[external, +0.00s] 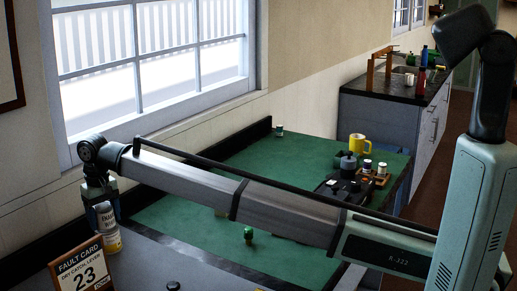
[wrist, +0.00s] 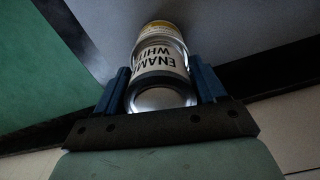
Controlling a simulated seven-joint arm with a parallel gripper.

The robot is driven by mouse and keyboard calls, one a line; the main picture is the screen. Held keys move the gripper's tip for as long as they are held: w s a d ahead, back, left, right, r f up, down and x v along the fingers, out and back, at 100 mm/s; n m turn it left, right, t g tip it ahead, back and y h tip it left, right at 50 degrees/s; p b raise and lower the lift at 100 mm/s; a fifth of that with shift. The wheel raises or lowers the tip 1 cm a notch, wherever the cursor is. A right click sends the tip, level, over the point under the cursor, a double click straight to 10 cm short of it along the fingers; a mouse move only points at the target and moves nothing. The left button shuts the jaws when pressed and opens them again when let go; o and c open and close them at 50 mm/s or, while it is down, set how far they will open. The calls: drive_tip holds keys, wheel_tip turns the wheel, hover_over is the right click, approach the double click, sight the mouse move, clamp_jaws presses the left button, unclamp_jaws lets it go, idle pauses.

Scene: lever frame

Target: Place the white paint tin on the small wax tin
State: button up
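The white paint tin (wrist: 160,62), with a white label reading ENAMEL WHITE and a silver lid, is between the blue fingers of my gripper (wrist: 161,75). The fingers appear pressed against its sides. It also shows upright at the far left of the external view (external: 104,216), under my wrist. A yellow-banded tin, seemingly the small wax tin (wrist: 158,28), lies directly beyond it in the wrist view. It shows just below the paint tin in the external view (external: 109,242). The two look lined up and touching or nearly so; I cannot tell if a gap remains.
A FAULT CARD sign (external: 80,270) stands close in front of the tins. A green bottle (external: 248,234), a yellow mug (external: 359,144) and a dark tray (external: 345,192) with small containers are farther right on the green bench mat (external: 170,222). The window wall is behind.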

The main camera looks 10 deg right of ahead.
sight(102, 206)
drive_tip(key=o, duration=0.3)
wheel_tip(102, 206, up, 12)
drive_tip(key=shift+r, duration=0.15)
idle(0.5)
